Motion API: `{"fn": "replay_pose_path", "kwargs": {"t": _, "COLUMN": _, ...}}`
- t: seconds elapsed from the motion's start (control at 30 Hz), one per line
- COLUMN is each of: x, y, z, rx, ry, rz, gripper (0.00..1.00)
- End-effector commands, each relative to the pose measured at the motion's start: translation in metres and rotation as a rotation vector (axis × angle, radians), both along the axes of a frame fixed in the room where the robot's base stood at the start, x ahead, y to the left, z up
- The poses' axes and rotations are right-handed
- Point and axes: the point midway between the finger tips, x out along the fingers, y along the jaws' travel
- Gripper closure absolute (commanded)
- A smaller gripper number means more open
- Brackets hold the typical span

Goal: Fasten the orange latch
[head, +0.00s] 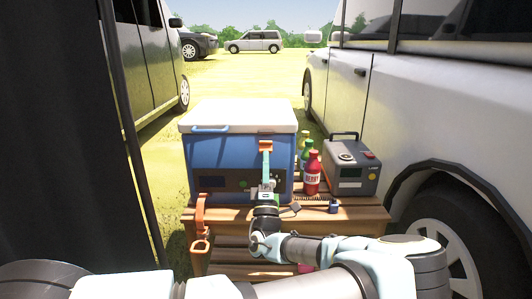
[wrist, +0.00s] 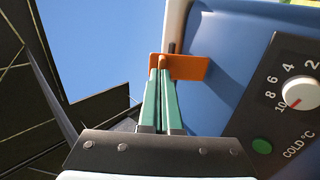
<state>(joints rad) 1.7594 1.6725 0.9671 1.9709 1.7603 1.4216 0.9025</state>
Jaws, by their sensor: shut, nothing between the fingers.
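The orange latch (head: 266,144) is a small flat plate on the upper front of the blue cooler (head: 227,158), just below its white lid (head: 237,114). The lid lies down on the body. My gripper (head: 267,152) is in front of the cooler, pointing up at the latch, and its fingers are together with nothing between them. In the wrist view, the green fingertips (wrist: 162,62) overlap the orange latch (wrist: 190,67) near its left part. I cannot tell whether they touch it. The fingers hide part of the latch.
The cooler stands on a wooden table (head: 350,213). Right of it are a red bottle (head: 312,175), other bottles and a grey power box (head: 350,168). An orange strap (head: 200,220) hangs at the table's left front. A dial panel (wrist: 295,100) is beside my fingers. Vehicles flank the table.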

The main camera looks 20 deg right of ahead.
Motion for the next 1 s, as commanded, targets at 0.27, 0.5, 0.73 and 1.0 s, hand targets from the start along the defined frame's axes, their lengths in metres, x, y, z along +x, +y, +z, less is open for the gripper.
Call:
{"fn": "replay_pose_path", "kwargs": {"t": 0.27, "x": 0.002, "y": -0.001, "z": 0.027, "rx": 0.064, "ry": 0.134, "rz": 0.0, "gripper": 1.0}}
{"fn": "replay_pose_path", "kwargs": {"t": 0.5, "x": 0.005, "y": -0.003, "z": 0.037, "rx": 0.118, "ry": 0.25, "rz": -0.002, "gripper": 1.0}}
{"fn": "replay_pose_path", "kwargs": {"t": 0.73, "x": 0.01, "y": -0.005, "z": 0.047, "rx": 0.171, "ry": 0.364, "rz": 0.0, "gripper": 1.0}}
{"fn": "replay_pose_path", "kwargs": {"t": 1.0, "x": 0.018, "y": -0.008, "z": 0.056, "rx": 0.232, "ry": 0.497, "rz": 0.0, "gripper": 1.0}}
